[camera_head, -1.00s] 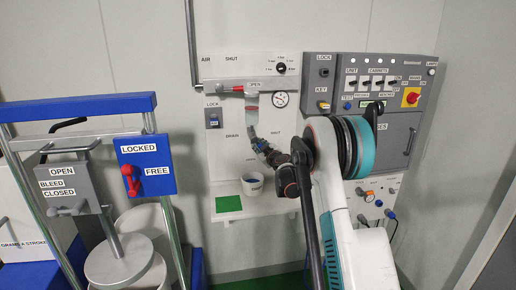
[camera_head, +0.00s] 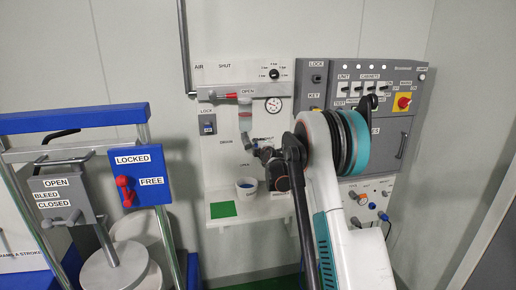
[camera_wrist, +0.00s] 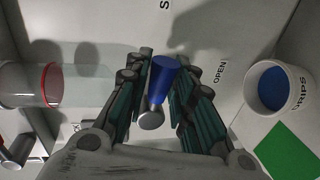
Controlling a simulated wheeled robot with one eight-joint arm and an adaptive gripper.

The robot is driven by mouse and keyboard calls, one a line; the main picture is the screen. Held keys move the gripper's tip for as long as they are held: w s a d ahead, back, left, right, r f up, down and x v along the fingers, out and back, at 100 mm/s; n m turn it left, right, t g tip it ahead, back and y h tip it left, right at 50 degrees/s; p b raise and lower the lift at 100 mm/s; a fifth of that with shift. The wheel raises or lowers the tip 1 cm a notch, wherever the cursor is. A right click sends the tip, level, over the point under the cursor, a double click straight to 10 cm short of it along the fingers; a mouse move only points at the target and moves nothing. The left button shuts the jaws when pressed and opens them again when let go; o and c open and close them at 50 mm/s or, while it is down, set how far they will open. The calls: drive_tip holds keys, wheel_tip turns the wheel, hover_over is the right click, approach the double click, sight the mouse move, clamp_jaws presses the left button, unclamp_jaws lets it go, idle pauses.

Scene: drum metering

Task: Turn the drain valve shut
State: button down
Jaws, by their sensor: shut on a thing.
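The drain valve's blue lever (camera_wrist: 164,72) shows in the wrist view, with a metal pivot end (camera_wrist: 150,119) below it. It points roughly toward a label starting with S at the top edge, which is cut off. The OPEN label (camera_wrist: 220,72) lies to its right. My gripper (camera_wrist: 163,65) has its green-padded fingers on both sides of the lever and is shut on it. In the head view my gripper (camera_head: 250,149) is at the white panel (camera_head: 215,165), and my arm hides most of the valve.
A white bucket (camera_head: 247,192) with blue inside stands below the valve, near a green patch (camera_head: 223,210). A clear tube (camera_wrist: 25,84) with a red ring is left in the wrist view. A grey control box (camera_head: 372,130) is at right, a blue-framed drum stand (camera_head: 142,174) at left.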

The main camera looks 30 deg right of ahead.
drive_tip(key=shift+r+n, duration=0.2)
drive_tip(key=shift+n, duration=0.2)
idle(0.3)
drive_tip(key=c, duration=1.3)
unclamp_jaws()
drive_tip(key=shift+c, duration=0.2)
drive_tip(key=shift+s+r, duration=0.1)
drive_tip(key=shift+s, duration=0.05)
drive_tip(key=v, duration=1.1)
drive_tip(key=shift+s+a, duration=0.3)
drive_tip(key=shift+s, duration=0.05)
